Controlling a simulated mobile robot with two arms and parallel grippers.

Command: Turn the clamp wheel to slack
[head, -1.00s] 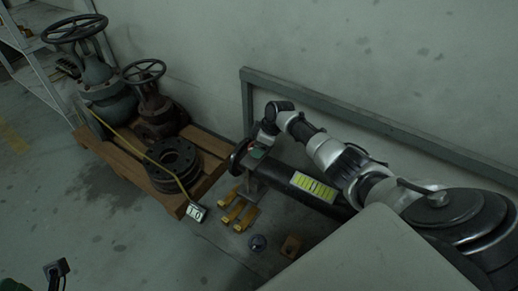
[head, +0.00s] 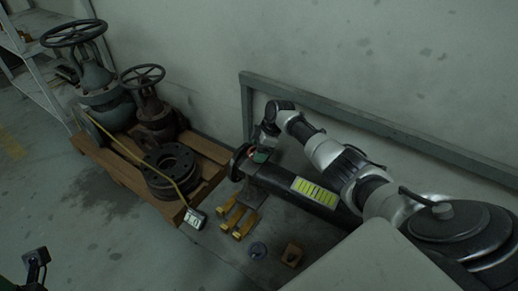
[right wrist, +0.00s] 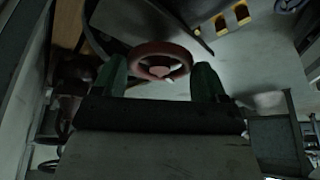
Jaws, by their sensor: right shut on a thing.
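The clamp wheel (right wrist: 160,48) is a small reddish handwheel in the right wrist view, between the two green fingers of my right gripper (right wrist: 160,75). The right gripper is shut on the wheel. Part of my left gripper (head: 36,262) shows at the bottom left of the head view, away from the wheel; its jaws are unclear.
A wooden pallet (head: 125,176) at the left carries two gate valves (head: 93,80) (head: 150,105) and dark flange rings (head: 170,165). Yellow blocks (head: 240,223), a small round blue part (head: 257,250) and a brown block (head: 292,254) lie in front of the cylinder. A grey rail (head: 370,120) runs along the wall.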

